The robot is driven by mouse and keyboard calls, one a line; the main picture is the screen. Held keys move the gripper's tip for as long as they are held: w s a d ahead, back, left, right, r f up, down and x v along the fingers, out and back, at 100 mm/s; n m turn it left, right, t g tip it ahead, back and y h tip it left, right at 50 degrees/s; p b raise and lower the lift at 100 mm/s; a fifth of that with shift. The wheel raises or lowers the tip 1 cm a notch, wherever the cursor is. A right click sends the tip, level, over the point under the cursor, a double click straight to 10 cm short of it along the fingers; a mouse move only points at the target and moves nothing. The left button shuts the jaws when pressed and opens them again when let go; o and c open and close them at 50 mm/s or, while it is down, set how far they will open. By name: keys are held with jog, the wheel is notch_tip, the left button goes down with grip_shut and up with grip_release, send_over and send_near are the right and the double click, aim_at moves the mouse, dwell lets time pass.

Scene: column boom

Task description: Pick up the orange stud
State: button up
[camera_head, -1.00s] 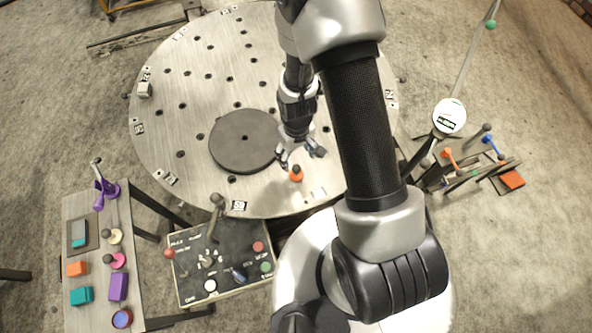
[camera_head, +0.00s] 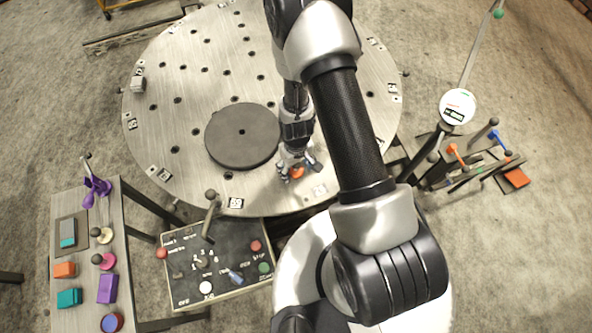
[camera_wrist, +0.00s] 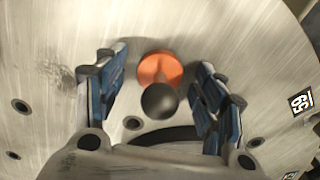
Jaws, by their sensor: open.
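The orange stud (camera_head: 297,172) stands on the round metal table (camera_head: 340,130) near its front edge. In the wrist view the orange stud (camera_wrist: 161,69) shows an orange disc base with a dark round knob pointing toward the camera. My gripper (camera_head: 298,176) is open over the stud, and its fingers partly hide it in the head view. In the wrist view my gripper (camera_wrist: 160,85) has its blue-padded fingers on both sides of the stud, with a visible gap on each side.
A dark round plate (camera_head: 243,136) lies on the table left of my gripper. A control box (camera_head: 220,268) with a lever stands in front of the table. A side bench (camera_head: 85,190) with coloured pieces is at left, and a rack with a gauge (camera_head: 457,106) is at right.

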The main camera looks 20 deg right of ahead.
jog(key=shift+c, duration=0.6)
jog(key=c, duration=1.1)
